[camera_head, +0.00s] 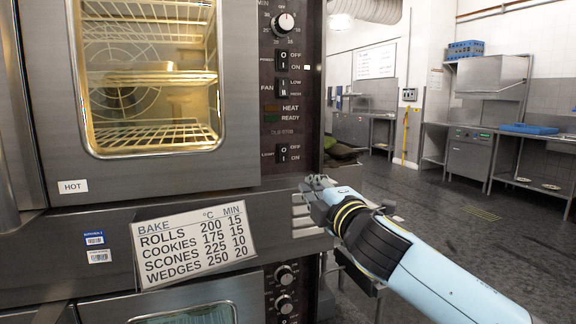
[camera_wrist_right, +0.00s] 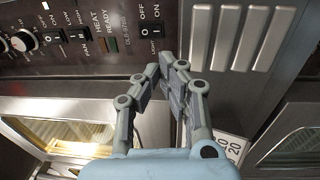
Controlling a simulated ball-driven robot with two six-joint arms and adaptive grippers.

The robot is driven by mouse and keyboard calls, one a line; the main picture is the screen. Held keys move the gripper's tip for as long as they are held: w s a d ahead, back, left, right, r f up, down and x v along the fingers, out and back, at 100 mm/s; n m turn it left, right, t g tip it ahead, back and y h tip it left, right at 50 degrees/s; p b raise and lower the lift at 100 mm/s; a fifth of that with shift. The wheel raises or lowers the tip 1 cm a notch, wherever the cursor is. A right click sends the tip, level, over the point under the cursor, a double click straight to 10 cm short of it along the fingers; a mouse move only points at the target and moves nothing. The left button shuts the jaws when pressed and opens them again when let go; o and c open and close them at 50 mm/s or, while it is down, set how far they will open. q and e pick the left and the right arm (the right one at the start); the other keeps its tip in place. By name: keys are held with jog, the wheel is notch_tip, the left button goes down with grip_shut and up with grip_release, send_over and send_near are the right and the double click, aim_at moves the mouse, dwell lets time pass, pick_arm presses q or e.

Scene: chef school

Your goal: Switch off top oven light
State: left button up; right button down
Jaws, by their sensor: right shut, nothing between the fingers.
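The top oven (camera_head: 150,78) has a lit window with a warm yellow glow and wire racks inside. Its light switch (camera_head: 287,152), a black rocker marked OFF and ON, is low on the dark control panel. The same switch shows in the right wrist view (camera_wrist_right: 152,28), just beyond my fingertips. My right gripper (camera_head: 312,184) is shut and empty, in front of the oven face below and right of the switch, apart from it in the head view. It also shows in the right wrist view (camera_wrist_right: 165,72). My left gripper is not in view.
Other controls sit above: a fan switch (camera_head: 285,87), a power switch (camera_head: 282,60) and a dial (camera_head: 283,22). A baking chart (camera_head: 192,243) is stuck below the door. A lower oven (camera_head: 190,312) is underneath. Open floor (camera_head: 440,205) lies to the right.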

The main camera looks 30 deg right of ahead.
aim_at(284, 152)
jog(key=shift+a+r+t, duration=0.1)
jog(key=shift+r+t, duration=0.2)
jog(key=shift+r, duration=0.65)
jog(key=p+x, duration=0.2)
jog(key=x, duration=1.2)
jog(key=shift+f, duration=0.15)
